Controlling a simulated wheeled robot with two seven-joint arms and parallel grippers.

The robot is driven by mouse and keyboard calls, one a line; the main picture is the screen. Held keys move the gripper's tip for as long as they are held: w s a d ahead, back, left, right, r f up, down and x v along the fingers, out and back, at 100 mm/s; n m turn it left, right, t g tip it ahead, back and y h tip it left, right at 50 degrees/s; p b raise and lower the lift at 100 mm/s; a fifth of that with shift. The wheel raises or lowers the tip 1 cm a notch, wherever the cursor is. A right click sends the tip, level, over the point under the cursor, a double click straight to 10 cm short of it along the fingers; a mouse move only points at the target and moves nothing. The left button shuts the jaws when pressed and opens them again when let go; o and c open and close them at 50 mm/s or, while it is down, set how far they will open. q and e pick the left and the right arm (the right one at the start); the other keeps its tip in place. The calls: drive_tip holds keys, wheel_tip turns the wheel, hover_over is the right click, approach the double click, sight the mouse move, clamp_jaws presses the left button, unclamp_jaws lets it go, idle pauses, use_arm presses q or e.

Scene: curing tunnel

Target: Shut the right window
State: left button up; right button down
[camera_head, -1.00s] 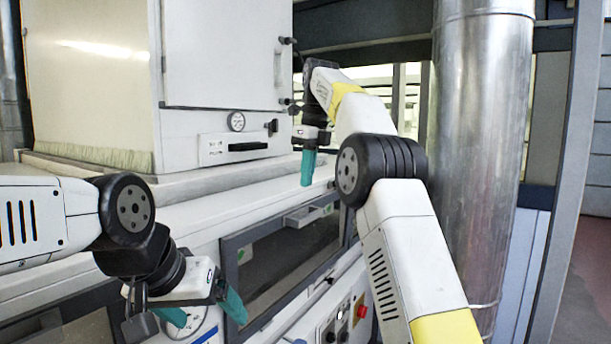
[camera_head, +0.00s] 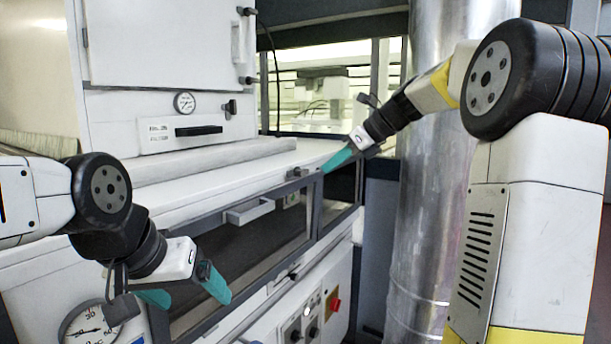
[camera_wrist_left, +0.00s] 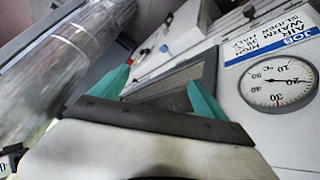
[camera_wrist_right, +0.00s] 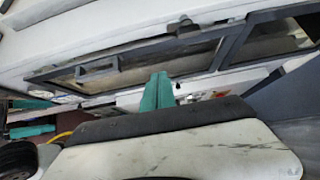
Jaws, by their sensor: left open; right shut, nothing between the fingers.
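A long dark-framed window (camera_head: 245,250) with a grey bar handle (camera_head: 250,211) runs along the machine's front. A shorter dark-framed window (camera_head: 337,203) continues it on the right; I cannot tell how far it stands open. My right gripper (camera_head: 334,162) is shut and empty, its fingertips pointing left by the top of the frame between the windows; contact is unclear. In the right wrist view its teal fingers (camera_wrist_right: 157,92) are together, with window frames beyond. My left gripper (camera_head: 186,290) is open and empty before the left part of the machine; its fingers (camera_wrist_left: 158,90) are apart.
A shiny metal duct (camera_head: 425,215) stands close on the right, beside my right arm. A white cabinet (camera_head: 160,45) rises above the ledge. A control panel with a red switch (camera_head: 335,302) lies below the windows. A dial gauge (camera_head: 88,328) is near my left gripper.

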sight(286, 184)
drive_tip(key=x, duration=0.4)
drive_tip(key=r+x, duration=0.1)
drive_tip(key=x, duration=0.3)
drive_tip(key=a+x, duration=0.1)
drive_tip(key=x, duration=0.3)
drive_tip(key=shift+w+a+r, duration=0.1)
drive_tip(key=shift+w+r, duration=0.25)
drive_tip(key=shift+w, duration=0.1)
drive_tip(key=shift+w+a, duration=0.2)
drive_tip(key=shift+a, duration=0.1)
drive_tip(key=w+a, duration=0.1)
drive_tip(key=a, duration=0.1)
drive_tip(key=shift+w+a+r, duration=0.2)
drive_tip(key=shift+w+a, duration=0.1)
drive_tip(key=shift+w, duration=0.1)
drive_tip(key=shift+d, duration=0.1)
